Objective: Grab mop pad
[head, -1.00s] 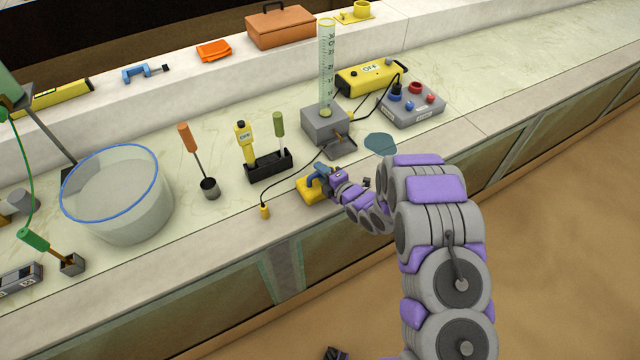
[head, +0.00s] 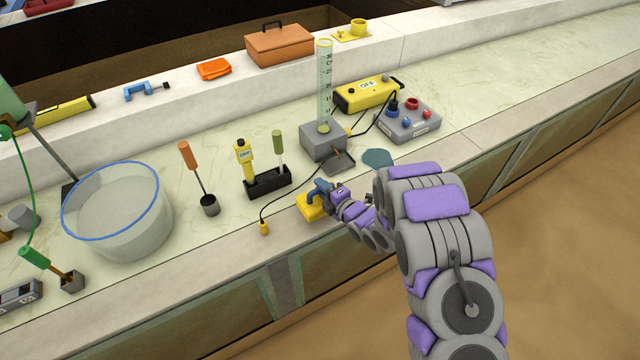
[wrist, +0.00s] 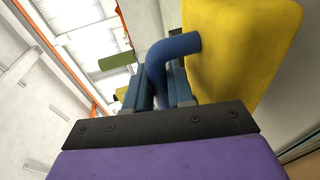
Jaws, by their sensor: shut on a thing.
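The mop pad (head: 309,207) is a yellow block with a blue bent handle, near the front edge of the bench in the head view. My gripper (head: 327,190) is at its handle, reaching in from the right. In the wrist view, my gripper (wrist: 160,88) is shut on the blue handle (wrist: 174,46), which stands between the two fingers. The yellow pad (wrist: 240,50) fills the right of that view. Whether the pad touches the bench is hard to tell.
A grey block with a graduated cylinder (head: 324,85) stands behind the pad. A black holder (head: 267,182) with tools is to its left, and a thin cable with a yellow plug (head: 264,228) lies nearby. A blue-grey puddle-like patch (head: 378,158) lies right. A clear tub (head: 115,215) stands far left.

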